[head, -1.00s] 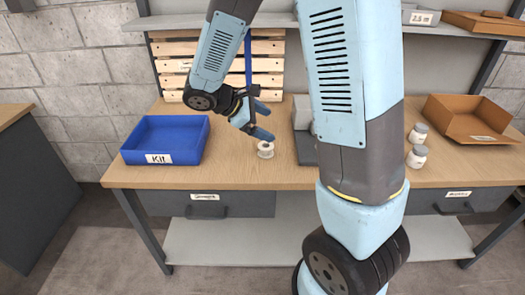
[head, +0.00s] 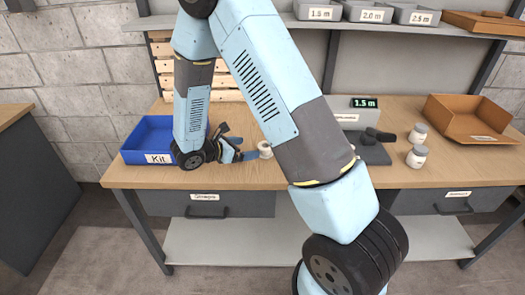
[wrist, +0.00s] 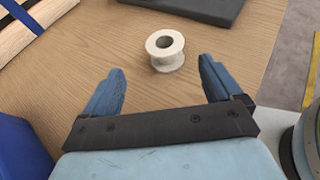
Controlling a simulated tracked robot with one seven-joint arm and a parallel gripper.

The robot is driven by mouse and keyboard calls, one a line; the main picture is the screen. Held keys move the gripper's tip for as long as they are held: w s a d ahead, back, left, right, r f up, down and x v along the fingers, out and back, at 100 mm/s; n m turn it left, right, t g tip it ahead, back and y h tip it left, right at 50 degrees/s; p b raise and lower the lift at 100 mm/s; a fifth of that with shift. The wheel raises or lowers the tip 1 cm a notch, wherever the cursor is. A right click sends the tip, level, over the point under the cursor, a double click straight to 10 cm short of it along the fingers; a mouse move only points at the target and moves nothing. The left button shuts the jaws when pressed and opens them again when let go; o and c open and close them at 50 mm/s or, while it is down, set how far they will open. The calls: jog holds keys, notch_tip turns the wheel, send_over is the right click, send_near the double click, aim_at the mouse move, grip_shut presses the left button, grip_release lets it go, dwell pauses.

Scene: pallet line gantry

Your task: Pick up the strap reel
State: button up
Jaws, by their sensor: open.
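The strap reel (wrist: 166,50) is a small white spool with a dark centre hole, standing upright on the wooden bench. In the head view the strap reel (head: 265,150) is near the bench's front half, partly hidden by my arm. My gripper (wrist: 161,84) is open and empty. Its two blue fingers point toward the reel, which lies just beyond and between the fingertips, apart from them. In the head view my gripper (head: 240,149) is low over the bench, just left of the reel.
A blue kit bin (head: 133,150) stands left on the bench (head: 240,178). Two white jars (head: 416,156) and a brown tray (head: 466,137) are farther right.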

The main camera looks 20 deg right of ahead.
aim_at(260, 148)
jog(key=x, duration=1)
jog(key=shift+s, duration=0.25)
jog(key=c, duration=1.1)
